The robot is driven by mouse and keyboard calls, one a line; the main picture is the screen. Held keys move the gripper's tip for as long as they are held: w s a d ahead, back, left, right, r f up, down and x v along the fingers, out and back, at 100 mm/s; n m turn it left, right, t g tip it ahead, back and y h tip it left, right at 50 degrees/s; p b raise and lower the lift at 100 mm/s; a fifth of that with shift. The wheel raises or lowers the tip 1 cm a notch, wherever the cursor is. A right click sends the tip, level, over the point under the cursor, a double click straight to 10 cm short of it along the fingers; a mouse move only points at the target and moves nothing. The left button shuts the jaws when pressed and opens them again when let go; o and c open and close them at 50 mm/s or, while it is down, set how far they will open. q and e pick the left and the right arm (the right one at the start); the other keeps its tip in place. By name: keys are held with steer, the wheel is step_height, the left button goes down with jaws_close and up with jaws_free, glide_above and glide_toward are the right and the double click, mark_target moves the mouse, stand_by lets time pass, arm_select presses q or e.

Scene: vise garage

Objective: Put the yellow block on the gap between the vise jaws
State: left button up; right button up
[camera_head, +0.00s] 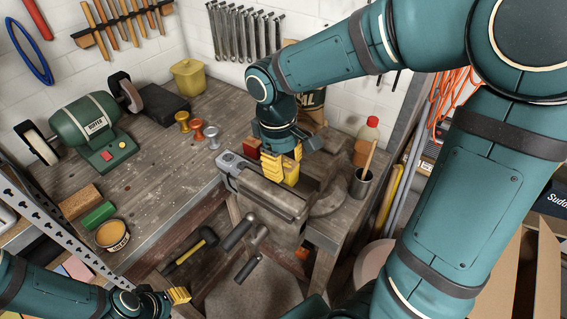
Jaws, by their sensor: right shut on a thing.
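The vise (268,196) is a grey metal body at the front edge of the workbench. My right gripper (284,160) reaches down over it, with yellow fingertips. It is shut on the yellow block (291,175), which shows between and just below the fingertips. The block is over or at the jaws; I cannot tell whether it touches them. The gap between the jaws is mostly hidden by the gripper and block. My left gripper (178,296) is low at the lower left, away from the vise; its opening is unclear.
A red block (252,147) lies behind the vise. A bottle (367,141) and a cup with a brush (361,186) stand right of it. A bench grinder (90,130), a yellow container (188,77) and small coloured pieces (197,130) stand on the left bench, whose middle is clear.

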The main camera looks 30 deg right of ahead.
steer(key=shift+f, duration=0.1)
steer(key=shift+f, duration=0.1)
steer(key=o, duration=1.1)
steer(key=shift+r, duration=0.3)
steer(key=r, duration=0.3)
steer(key=w+r+p, duration=0.1)
steer(key=r, duration=0.3)
steer(key=r+p, duration=0.1)
steer(key=r, duration=0.2)
steer(key=shift+w+a+r, duration=0.15)
steer(key=shift+a, duration=0.1)
steer(key=shift+r, duration=0.7)
